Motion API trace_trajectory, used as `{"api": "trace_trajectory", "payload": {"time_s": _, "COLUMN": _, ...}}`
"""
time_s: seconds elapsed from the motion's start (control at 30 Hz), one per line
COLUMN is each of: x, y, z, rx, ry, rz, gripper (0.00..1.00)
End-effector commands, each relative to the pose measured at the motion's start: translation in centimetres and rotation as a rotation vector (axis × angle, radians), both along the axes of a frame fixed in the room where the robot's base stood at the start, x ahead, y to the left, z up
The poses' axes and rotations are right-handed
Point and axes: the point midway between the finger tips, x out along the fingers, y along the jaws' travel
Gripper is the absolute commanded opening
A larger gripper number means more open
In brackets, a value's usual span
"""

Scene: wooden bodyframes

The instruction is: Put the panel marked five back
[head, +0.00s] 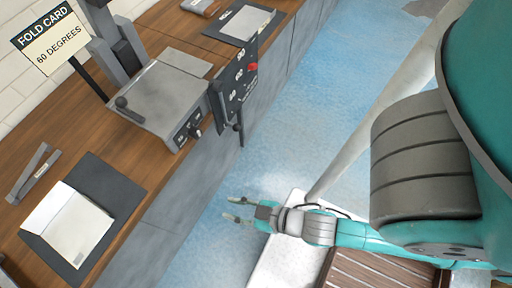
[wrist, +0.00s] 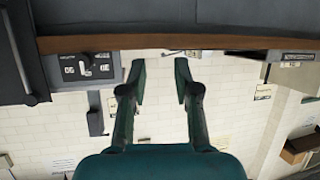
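No panel with a readable five shows in either view. My gripper (head: 234,210) is open and empty, held out over the blue floor to the right of the workbench in the head view. Its two spread fingers (wrist: 160,78) also show in the wrist view, with nothing between them. A brown slatted piece (head: 375,273) lies in a white surround (head: 278,264) below my arm, partly hidden by it. I cannot tell whether it bears a mark.
The wooden workbench (head: 135,170) carries a grey machine (head: 165,98) with a dark dial plate (head: 235,90), a sign (head: 45,38) reading "FOLD CARD 60 DEGREES", and a dark mat (head: 110,190) with pale sheets. The blue floor (head: 305,110) beside it is clear.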

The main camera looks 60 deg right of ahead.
Motion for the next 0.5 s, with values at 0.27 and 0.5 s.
{"api": "trace_trajectory", "payload": {"time_s": 0.27, "x": -7.3, "y": -3.1, "z": 4.2, "rx": 0.034, "ry": -0.070, "rz": -0.114, "gripper": 0.31}}
{"api": "trace_trajectory", "payload": {"time_s": 0.5, "x": -9.8, "y": -4.2, "z": 6.7, "rx": 0.039, "ry": -0.117, "rz": -0.183, "gripper": 0.31}}
